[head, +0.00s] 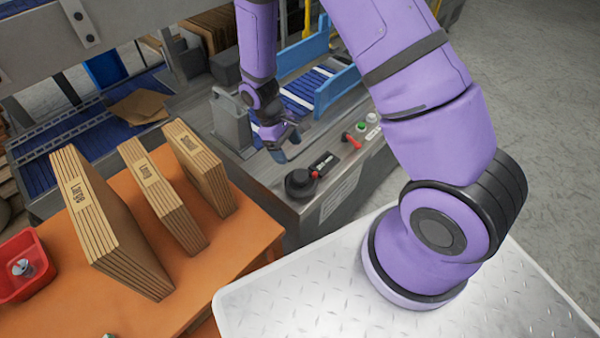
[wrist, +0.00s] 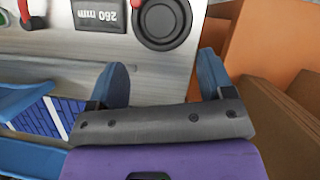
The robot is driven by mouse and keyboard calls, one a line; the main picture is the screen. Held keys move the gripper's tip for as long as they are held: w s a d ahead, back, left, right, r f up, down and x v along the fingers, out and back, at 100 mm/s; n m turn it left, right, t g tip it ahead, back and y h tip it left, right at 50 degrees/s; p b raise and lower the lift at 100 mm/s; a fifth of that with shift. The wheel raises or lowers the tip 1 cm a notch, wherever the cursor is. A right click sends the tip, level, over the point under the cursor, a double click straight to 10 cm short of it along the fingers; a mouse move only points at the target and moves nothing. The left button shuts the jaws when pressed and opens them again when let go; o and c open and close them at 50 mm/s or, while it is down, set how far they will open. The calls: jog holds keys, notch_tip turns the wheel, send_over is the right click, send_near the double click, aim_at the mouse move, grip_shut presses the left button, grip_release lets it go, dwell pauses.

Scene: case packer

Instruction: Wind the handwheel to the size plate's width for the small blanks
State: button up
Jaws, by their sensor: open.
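The black handwheel (head: 300,184) sits on the near corner of the machine's grey top; it also shows in the wrist view (wrist: 165,20). A small red part (head: 314,175) is at its rim. Beside it a black readout (wrist: 98,14) shows 260 mm, upside down in the wrist view. A pale plate (head: 338,198) with fine print is on the machine's front face; I cannot read it. My gripper (head: 281,148) is open and empty, above the machine top behind the handwheel. In the wrist view its blue fingers (wrist: 164,76) point toward the wheel, apart from it.
Stacks of cardboard blanks, Large (head: 100,215) at left and the smaller-looking ones (head: 205,168) at right, stand on the orange table (head: 255,230). A red lever (head: 352,141) and green button (head: 361,127) are right of the readout. Blue guides (head: 337,92) stand behind.

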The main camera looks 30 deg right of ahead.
aim_at(301, 175)
jog(key=x, duration=1)
jog(key=shift+c, duration=0.4)
jog(key=c, duration=0.8)
jog(key=shift+m, duration=0.4)
jog(key=m+y, duration=0.1)
jog(key=m, duration=0.1)
jog(key=m+y, duration=0.1)
jog(key=m, duration=0.2)
jog(key=shift+d+m+g, duration=0.1)
jog(key=shift+m+g, duration=0.2)
jog(key=shift+g, duration=0.1)
jog(key=m+y, duration=0.2)
jog(key=m, duration=0.3)
jog(key=shift+m+t, duration=0.3)
